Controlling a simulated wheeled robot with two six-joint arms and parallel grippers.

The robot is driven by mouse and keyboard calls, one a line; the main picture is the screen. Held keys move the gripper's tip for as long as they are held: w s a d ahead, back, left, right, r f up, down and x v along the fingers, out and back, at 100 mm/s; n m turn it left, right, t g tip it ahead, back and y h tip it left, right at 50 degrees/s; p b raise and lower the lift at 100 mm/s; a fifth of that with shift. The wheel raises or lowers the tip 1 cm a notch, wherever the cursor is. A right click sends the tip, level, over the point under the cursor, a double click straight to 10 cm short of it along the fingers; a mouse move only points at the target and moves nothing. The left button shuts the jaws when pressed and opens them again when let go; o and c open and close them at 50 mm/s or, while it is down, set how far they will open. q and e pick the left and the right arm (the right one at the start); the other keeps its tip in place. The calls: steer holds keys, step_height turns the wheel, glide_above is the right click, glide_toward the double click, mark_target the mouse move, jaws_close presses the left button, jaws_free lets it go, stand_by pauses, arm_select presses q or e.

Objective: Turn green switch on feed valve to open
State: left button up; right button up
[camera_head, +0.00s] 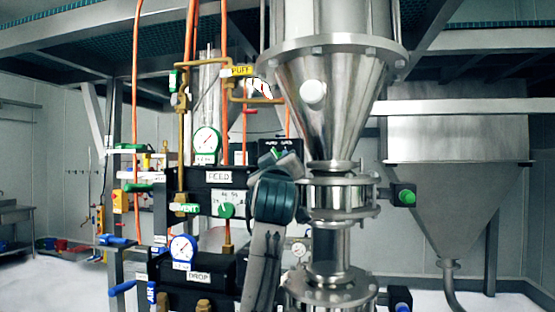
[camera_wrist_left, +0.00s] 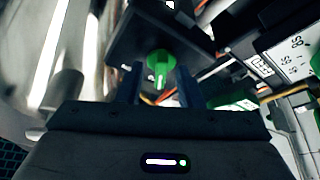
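A green switch (camera_wrist_left: 160,65) sits on a dark box (camera_wrist_left: 150,35) in the left wrist view. My left gripper (camera_wrist_left: 158,82) is open, with its two fingers on either side of the switch. I cannot tell whether they touch it. In the head view my left arm rises from the bottom centre, and the left gripper (camera_head: 284,158) is at a black box (camera_head: 281,147) right of the FEED label (camera_head: 218,176). The gripper partly hides the box and a bit of green there. My right gripper is not in view.
A steel hopper (camera_head: 335,95) and pipe stand close on the right of my left arm. A gauge (camera_head: 207,140), orange pipes and a green knob (camera_head: 227,210) are to the left. Another green knob (camera_head: 407,197) is on the right.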

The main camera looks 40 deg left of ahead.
arm_select(q)
steer(key=shift+c, duration=0.4)
steer(key=shift+w, duration=0.1)
jaws_close()
steer(key=shift+f, duration=0.1)
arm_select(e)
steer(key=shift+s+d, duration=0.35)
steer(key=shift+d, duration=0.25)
